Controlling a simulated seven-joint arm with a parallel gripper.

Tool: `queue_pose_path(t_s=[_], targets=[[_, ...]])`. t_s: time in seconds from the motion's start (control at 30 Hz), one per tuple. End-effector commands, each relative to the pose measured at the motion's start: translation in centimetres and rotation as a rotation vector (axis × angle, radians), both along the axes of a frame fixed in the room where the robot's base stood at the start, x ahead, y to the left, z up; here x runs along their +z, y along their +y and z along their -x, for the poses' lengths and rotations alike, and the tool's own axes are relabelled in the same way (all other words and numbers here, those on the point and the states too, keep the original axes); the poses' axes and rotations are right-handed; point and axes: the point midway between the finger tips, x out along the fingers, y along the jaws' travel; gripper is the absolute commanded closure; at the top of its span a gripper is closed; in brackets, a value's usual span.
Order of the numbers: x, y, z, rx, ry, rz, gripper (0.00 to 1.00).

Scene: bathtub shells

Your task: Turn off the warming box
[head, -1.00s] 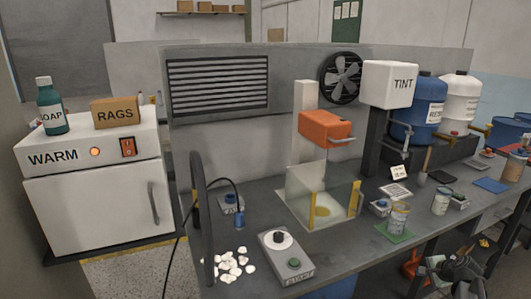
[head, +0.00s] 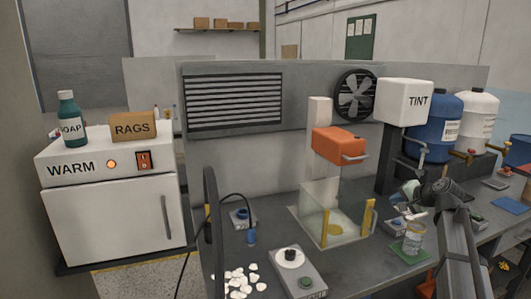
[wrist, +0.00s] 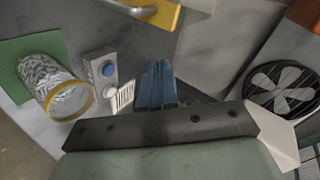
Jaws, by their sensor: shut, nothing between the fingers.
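The warming box (head: 105,225) is a white cabinet marked WARM at the left of the head view, with its door shut. An orange lamp (head: 112,164) on its front panel is lit. Right of the lamp is a red-orange rocker switch (head: 144,160); its exact tilt is too small to tell. My gripper (wrist: 157,75) is shut and empty in the wrist view. In the head view it is over the right part of the bench, far from the box, with its fingertips unclear. The wrist view does not show the box.
A soap bottle (head: 70,118) and a rags box (head: 133,126) stand on the warming box. Between it and my arm are a dark upright hoop (head: 211,225), a clear-walled station (head: 315,205) and an orange press head (head: 339,144). A jar (wrist: 62,92) stands near my gripper.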

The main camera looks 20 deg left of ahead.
Motion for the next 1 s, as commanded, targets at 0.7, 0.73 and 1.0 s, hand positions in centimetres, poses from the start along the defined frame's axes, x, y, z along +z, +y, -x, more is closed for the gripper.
queue_pose_path(t_s=[0.7, 0.73, 1.0], targets=[[7.6, 31.1, 16.0, 0.847, -0.358, 0.505, 1.0], [7.9, 32.2, 17.0, 0.883, -0.378, 0.523, 1.0], [12.5, 41.1, 25.7, 1.22, -0.589, 0.685, 1.0]])
